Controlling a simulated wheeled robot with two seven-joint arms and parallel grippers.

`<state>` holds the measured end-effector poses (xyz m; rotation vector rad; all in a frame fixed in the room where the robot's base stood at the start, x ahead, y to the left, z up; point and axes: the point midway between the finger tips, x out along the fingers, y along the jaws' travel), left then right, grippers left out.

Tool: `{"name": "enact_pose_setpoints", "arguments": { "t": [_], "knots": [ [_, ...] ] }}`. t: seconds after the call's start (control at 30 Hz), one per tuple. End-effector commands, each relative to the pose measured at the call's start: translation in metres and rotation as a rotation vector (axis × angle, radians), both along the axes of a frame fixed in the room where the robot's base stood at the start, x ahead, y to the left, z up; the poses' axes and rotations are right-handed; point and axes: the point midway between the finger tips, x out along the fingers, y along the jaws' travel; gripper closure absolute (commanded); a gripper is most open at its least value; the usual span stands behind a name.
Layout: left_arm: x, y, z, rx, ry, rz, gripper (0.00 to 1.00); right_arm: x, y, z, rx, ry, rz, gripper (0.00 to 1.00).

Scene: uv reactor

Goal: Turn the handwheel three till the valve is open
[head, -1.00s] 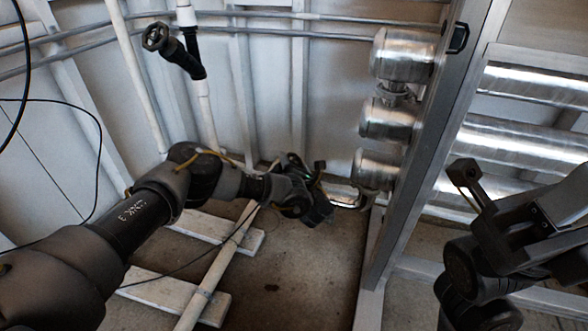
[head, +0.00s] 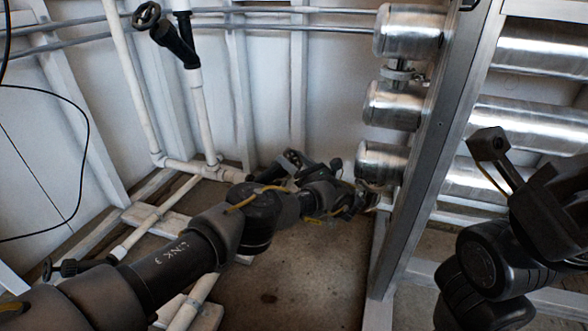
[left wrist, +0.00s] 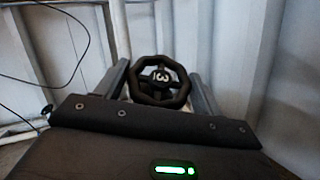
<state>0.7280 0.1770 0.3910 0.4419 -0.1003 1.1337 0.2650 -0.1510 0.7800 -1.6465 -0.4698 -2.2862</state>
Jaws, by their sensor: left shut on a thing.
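Handwheel three is a black, many-sided wheel with a white 3 on its hub (left wrist: 161,76), seen face-on in the left wrist view. My left gripper (head: 293,160) is at the far end of my left arm in the head view, low near the back wall. Its two grey fingers stand on either side of the wheel in the left wrist view, and it is shut on the wheel. In the head view the wheel itself is hard to make out. My right gripper (head: 497,160) is at the right edge, away from the wheel; only part of it shows.
Another black handwheel (head: 147,15) sits on a pipe at upper left, and a dark valve (head: 67,268) is at lower left. Steel cylinders (head: 402,105) and a metal frame post (head: 432,130) stand right of my left gripper. White pipes run near the floor.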

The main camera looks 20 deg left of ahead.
Motion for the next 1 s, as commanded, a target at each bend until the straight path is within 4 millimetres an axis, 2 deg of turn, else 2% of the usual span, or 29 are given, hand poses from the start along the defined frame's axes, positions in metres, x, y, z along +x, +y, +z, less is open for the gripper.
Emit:
{"name": "enact_pose_setpoints", "arguments": {
  "t": [0.13, 0.57, 0.6, 0.73, 1.0],
  "knots": [
    [0.0007, 0.0014, -0.0005, -0.001, -0.020, 0.020, 0.55, 0.0001, -0.0006, -0.0076, 0.003, 0.000, 0.000, 0.64],
    [0.0011, 0.0018, 0.0015, -0.003, -0.027, 0.026, 0.55, 0.0002, -0.0010, -0.0080, 0.004, 0.001, 0.000, 0.64],
    [0.0011, 0.0019, 0.0015, -0.003, -0.027, 0.026, 0.31, 0.0002, -0.0010, -0.0080, 0.005, 0.001, 0.001, 0.64],
    [0.0010, 0.0016, 0.0012, -0.002, -0.026, 0.026, 0.14, 0.0003, -0.0011, -0.0081, 0.005, 0.001, 0.001, 0.64],
    [0.0008, 0.0000, 0.0012, -0.002, -0.025, 0.025, 0.13, 0.0003, -0.0010, -0.0077, 0.004, 0.001, 0.000, 0.64]
  ]
}}
